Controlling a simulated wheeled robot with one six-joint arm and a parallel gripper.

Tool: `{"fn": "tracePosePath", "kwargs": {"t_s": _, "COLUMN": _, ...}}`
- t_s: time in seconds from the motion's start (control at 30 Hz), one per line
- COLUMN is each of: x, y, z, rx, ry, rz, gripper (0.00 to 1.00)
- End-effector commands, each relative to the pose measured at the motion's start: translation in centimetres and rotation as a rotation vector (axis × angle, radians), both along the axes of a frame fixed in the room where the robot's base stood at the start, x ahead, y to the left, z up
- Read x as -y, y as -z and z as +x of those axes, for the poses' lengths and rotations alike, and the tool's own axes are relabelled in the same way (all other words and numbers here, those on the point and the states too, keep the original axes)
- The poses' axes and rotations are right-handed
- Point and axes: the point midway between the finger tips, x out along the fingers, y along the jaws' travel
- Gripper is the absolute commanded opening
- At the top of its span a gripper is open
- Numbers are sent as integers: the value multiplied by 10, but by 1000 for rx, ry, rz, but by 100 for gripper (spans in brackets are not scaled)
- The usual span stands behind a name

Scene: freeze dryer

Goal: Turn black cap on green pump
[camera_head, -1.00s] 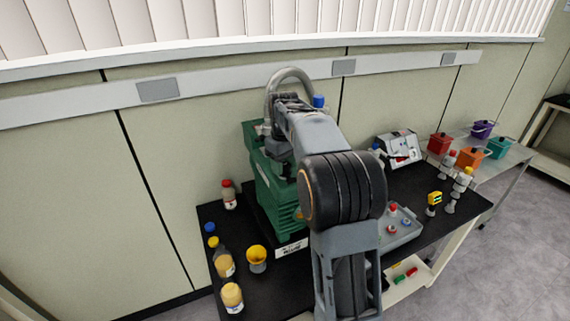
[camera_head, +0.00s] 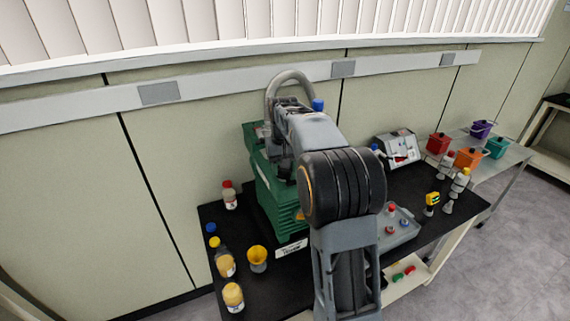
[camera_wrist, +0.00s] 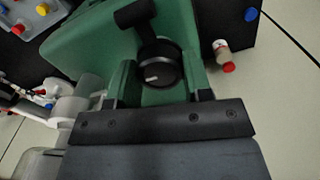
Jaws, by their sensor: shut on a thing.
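The green pump (camera_head: 270,205) stands on the black table top, and my arm covers much of its top and right side. In the wrist view the pump (camera_wrist: 97,45) fills the middle. Its black cap (camera_wrist: 160,66), round with a short white mark, sits just beyond my gripper's dark palm. My gripper (camera_wrist: 162,82) has one finger to each side of the cap and is shut on it. In the head view my arm hides the cap and the fingers.
A black T-shaped handle (camera_wrist: 136,14) stands close to the cap. A grey hose (camera_head: 290,76) arches behind the pump. A grey tray (camera_head: 402,233) and a small white device (camera_head: 400,148) lie to the right.

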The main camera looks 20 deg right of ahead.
Motion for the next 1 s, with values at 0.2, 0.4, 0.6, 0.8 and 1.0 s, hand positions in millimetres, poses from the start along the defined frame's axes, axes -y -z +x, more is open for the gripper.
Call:
{"fn": "tracePosePath", "kwargs": {"t_s": 0.2, "x": 0, "y": -2, "z": 0, "rx": 1, "ry": 204, "rz": 1, "gripper": 22}}
{"fn": "tracePosePath", "kwargs": {"t_s": 0.4, "x": 0, "y": -1, "z": 0, "rx": 0, "ry": 394, "rz": 1, "gripper": 22}}
{"fn": "tracePosePath", "kwargs": {"t_s": 0.6, "x": 0, "y": -1, "z": 0, "rx": 2, "ry": 584, "rz": 1, "gripper": 22}}
{"fn": "tracePosePath", "kwargs": {"t_s": 0.8, "x": 0, "y": -1, "z": 0, "rx": 2, "ry": 773, "rz": 1, "gripper": 22}}
{"fn": "tracePosePath", "kwargs": {"t_s": 1.0, "x": 0, "y": -1, "z": 0, "rx": 2, "ry": 952, "rz": 1, "gripper": 22}}
